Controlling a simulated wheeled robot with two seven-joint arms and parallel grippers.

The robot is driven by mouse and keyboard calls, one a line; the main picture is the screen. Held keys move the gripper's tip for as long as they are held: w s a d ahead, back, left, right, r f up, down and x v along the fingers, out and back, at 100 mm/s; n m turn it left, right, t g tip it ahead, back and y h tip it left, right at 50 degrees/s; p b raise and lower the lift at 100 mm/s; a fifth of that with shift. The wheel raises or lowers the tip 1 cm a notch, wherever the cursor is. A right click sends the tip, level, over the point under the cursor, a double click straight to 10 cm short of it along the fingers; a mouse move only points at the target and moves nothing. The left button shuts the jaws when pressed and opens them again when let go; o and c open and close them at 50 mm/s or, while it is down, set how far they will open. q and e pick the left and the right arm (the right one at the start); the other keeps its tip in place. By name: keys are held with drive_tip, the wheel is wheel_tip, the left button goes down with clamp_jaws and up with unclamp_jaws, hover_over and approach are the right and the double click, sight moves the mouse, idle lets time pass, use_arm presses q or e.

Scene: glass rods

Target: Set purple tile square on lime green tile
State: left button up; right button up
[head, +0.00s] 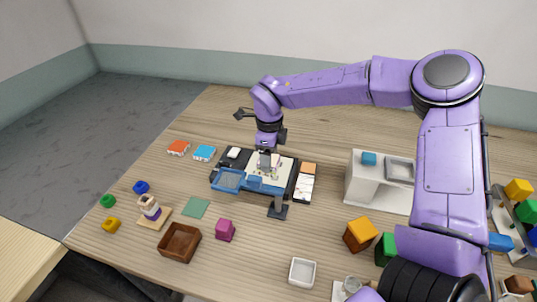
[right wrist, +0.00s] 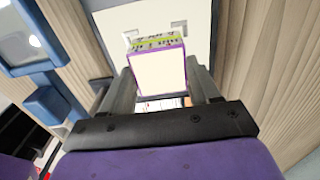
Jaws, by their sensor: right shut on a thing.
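My right gripper (head: 266,152) is low over a cream board (head: 284,170) on a dark base. In the right wrist view, its two grey fingers are shut on a purple-edged tile (right wrist: 157,74) with a pale face turned to the camera. A lime green strip with dark marks (right wrist: 155,42) shows just beyond the tile's far edge, probably the lime green tile. I cannot tell whether the two touch. In the head view both are too small to make out beneath the gripper. My left gripper is not in view.
A blue frame and tray (head: 229,180) stand at the board's front left. Orange (head: 178,148) and blue (head: 204,153) tile-like pieces lie to the left. A green mat (head: 195,207), magenta block (head: 226,230) and wooden tray (head: 166,243) are nearer. A white shelf (head: 366,185) stands right.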

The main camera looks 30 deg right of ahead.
drive_tip(key=o, duration=1.2)
drive_tip(key=shift+w, duration=0.1)
drive_tip(key=shift+o, duration=0.2)
drive_tip(key=shift+r, duration=0.1)
wheel_tip(320, 180, up, 10)
drive_tip(key=shift+r+b, duration=0.15)
drive_tip(key=shift+b, duration=0.25)
